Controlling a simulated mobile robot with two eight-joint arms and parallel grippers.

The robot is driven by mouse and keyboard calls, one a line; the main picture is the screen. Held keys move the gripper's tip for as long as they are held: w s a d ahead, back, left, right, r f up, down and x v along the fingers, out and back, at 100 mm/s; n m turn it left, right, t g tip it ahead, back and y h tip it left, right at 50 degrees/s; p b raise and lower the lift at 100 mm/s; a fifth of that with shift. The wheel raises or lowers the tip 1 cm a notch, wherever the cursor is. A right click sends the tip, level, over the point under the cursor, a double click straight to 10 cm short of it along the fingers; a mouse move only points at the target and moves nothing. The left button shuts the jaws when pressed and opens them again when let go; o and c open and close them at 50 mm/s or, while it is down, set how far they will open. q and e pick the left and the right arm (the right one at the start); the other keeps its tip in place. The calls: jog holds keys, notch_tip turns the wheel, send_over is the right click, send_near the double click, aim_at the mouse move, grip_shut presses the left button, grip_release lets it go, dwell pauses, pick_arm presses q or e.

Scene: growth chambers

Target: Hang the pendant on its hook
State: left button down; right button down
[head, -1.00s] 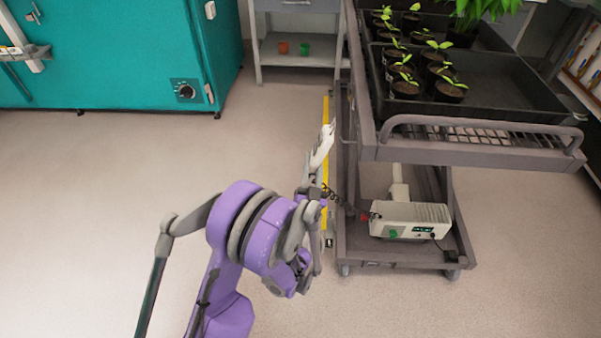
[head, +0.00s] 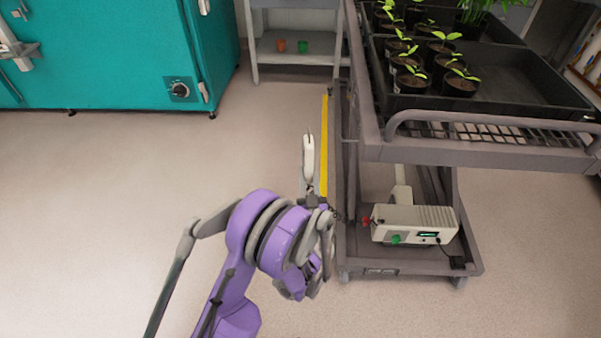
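The pendant (head: 308,158) is a slim white handset standing roughly upright left of the cart's near-left post. My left gripper (head: 312,196) is at its lower end and appears shut on it; the fingers are small and partly hidden by my purple wrist. A short bit of dark coiled cord (head: 334,213) shows between the wrist and the white control box (head: 414,224) on the cart's lower shelf. I cannot make out the hook. My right gripper is not in view.
The grey cart (head: 372,135) carries a black tray (head: 520,85) of potted seedlings and has a push handle (head: 480,117) in front. A yellow floor strip (head: 325,150) runs beside it. A teal chamber (head: 100,60) stands back left. The floor at left is clear.

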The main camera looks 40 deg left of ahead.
pick_arm(q)
jog(key=shift+w+d+f+p, duration=0.1)
jog(key=shift+w+d, duration=0.25)
jog(key=shift+d, duration=0.2)
jog(key=shift+w+d+r+p, duration=0.1)
jog(key=shift+w+d, duration=0.2)
jog(key=shift+d, duration=0.3)
jog(key=shift+w+d+f+p, duration=0.1)
jog(key=shift+w+d, duration=0.25)
jog(key=shift+d, duration=0.2)
jog(key=shift+w+d, duration=0.2)
jog(key=shift+d, duration=0.1)
jog(key=shift+w+d, duration=0.4)
jog(key=shift+d, duration=0.25)
jog(key=shift+w+d, duration=0.1)
jog(key=shift+d, duration=0.1)
jog(key=shift+w+d, duration=0.4)
jog(key=shift+d, duration=0.2)
jog(key=shift+w+d+b, duration=0.25)
jog(key=shift+d+b, duration=0.05)
jog(key=shift+d, duration=0.15)
jog(key=shift+w+d, duration=0.2)
jog(key=shift+d, duration=0.1)
jog(key=shift+d, duration=0.1)
